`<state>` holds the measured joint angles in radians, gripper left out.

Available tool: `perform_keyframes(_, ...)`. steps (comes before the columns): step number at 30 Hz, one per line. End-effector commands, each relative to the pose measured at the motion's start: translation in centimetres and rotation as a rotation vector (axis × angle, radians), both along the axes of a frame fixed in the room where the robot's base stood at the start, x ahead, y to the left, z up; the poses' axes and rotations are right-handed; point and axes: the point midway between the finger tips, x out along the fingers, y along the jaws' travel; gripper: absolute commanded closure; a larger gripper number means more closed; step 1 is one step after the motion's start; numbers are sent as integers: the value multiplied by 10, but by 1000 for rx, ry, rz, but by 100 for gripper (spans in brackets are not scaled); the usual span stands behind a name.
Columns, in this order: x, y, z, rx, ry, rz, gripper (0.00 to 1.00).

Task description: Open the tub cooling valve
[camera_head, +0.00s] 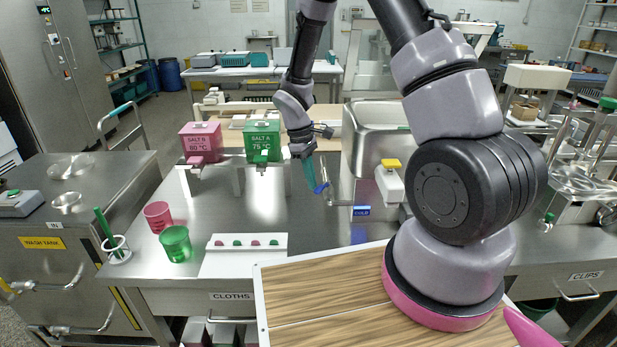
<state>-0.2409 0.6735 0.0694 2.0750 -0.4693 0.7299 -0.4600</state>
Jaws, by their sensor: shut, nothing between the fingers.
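The steel tub (378,118) stands right of centre on the metal bench. A thin pipe comes off its lower left side, and a blue valve handle (321,188) sits at that pipe. A small blue label (362,211) is just to its right. My gripper (314,186) points down with teal fingers shut, right at the left side of the blue handle. Whether the fingertips touch the handle cannot be told. Nothing is seen held. The fingers partly hide the valve.
Pink (201,142) and green (262,140) salt boxes stand on frames to the left. Pink (158,216) and green (175,243) cups and a white tray (246,245) are at the front left. A yellow-topped white unit (390,184) stands beside the tub.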

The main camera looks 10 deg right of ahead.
Motion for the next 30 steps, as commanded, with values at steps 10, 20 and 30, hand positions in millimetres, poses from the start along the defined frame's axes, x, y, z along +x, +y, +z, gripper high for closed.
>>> perform_keyframes(10, -18, -11, 0, 0, 1, 305, 100)
perform_keyframes(20, -26, -19, 0, 0, 1, 487, 100)
perform_keyframes(30, -28, -22, 0, 0, 0, 550, 100)
